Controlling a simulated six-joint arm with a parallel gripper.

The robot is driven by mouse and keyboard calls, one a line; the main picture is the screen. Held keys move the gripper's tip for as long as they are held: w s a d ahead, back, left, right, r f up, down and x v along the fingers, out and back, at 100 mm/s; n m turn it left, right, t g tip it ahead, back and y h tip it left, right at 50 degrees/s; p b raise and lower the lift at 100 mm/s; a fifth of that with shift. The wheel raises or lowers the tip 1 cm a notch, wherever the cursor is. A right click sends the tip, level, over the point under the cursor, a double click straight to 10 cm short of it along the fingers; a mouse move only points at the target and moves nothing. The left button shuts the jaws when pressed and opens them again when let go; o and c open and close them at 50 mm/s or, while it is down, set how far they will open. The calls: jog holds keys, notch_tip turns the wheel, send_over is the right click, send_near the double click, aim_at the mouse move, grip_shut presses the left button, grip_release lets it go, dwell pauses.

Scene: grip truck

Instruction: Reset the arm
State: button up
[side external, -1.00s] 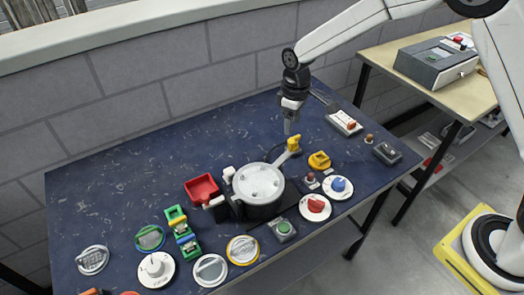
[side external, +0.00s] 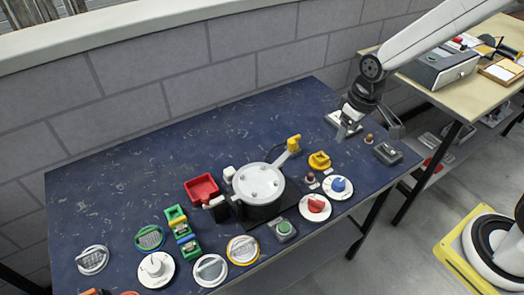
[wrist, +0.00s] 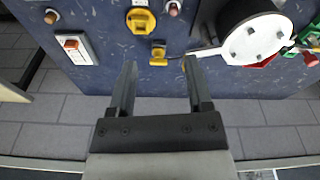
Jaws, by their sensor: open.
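My gripper (side external: 368,133) is over the right back part of the blue table (side external: 120,185) in the side view. In the wrist view my gripper (wrist: 158,66) has its two dark fingers apart with nothing between them. They point toward the table's edge and a yellow connector (wrist: 158,58) beyond the tips. I cannot tell the exact height above the table.
A black pot-like device with a silver top (side external: 260,183) stands mid-table. Around it are a red tray (side external: 202,188), colored blocks (side external: 177,217), a yellow block (side external: 319,160) and several dials and switches. A second table (side external: 482,88) stands behind at right, holding a grey box (side external: 438,70).

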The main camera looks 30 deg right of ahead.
jog(key=s+d+m, duration=0.2)
jog(key=s, duration=0.6)
jog(key=shift+s+d+t, duration=0.2)
jog(key=shift+s+t, duration=0.1)
jog(key=shift+t, duration=0.1)
dwell(0.4)
